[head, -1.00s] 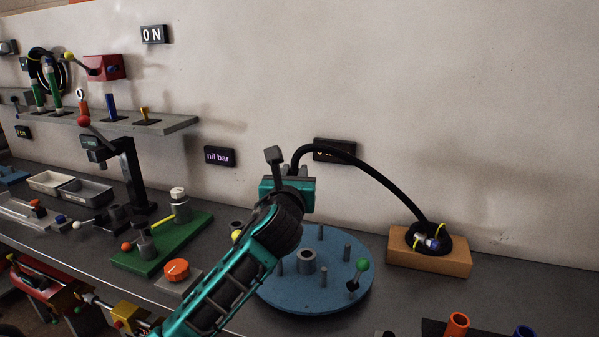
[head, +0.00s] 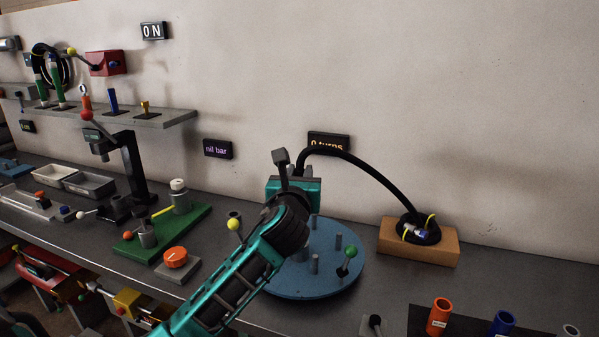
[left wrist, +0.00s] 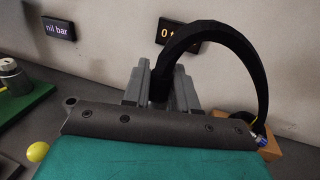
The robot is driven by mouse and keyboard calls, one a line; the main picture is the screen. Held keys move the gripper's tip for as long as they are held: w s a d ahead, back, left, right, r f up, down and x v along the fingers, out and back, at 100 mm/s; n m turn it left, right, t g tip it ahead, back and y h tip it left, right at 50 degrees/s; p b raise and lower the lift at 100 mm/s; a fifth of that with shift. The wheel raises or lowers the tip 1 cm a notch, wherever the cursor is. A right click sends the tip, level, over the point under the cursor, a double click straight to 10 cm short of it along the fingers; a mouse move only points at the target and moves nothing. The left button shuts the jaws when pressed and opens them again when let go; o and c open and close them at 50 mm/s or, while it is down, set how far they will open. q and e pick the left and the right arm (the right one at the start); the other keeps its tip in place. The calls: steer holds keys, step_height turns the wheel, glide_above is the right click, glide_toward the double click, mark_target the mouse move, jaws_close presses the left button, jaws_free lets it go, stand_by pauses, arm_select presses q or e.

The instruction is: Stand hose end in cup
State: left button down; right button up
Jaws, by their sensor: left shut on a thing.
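A black hose (head: 372,172) arches from my left gripper to a coil on a wooden block (head: 440,252). My left gripper (head: 294,166) is shut on the hose, above the back of the blue turntable; the left wrist view shows the hose between the two grey fingers (left wrist: 160,88). The hose's held tip is hidden behind the fingers. A blue-and-silver fitting (head: 415,233) shows at the coil. An orange cup (head: 437,319) and a blue cup (head: 502,324) stand at the lower right, apart from the gripper. A grey cup (head: 571,331) is cut by the frame edge. My right gripper is out of view.
The blue turntable (head: 335,282) carries several upright pegs and a green-knobbed lever. A green plate (head: 160,236) and an orange knob (head: 175,257) are left of my arm. Bare bench lies between the block and cups. The wall stands close behind.

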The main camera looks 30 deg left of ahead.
arm_select(q)
steer(key=shift+f+b, duration=1.6)
steer(key=shift+f, duration=1.3)
steer(key=shift+p, duration=0.5)
steer(key=shift+p, duration=0.45)
steer(key=shift+p, duration=0.4)
steer(key=shift+f+b, duration=1.6)
steer(key=shift+f, duration=1)
steer(key=c, duration=0.8)
jaws_free()
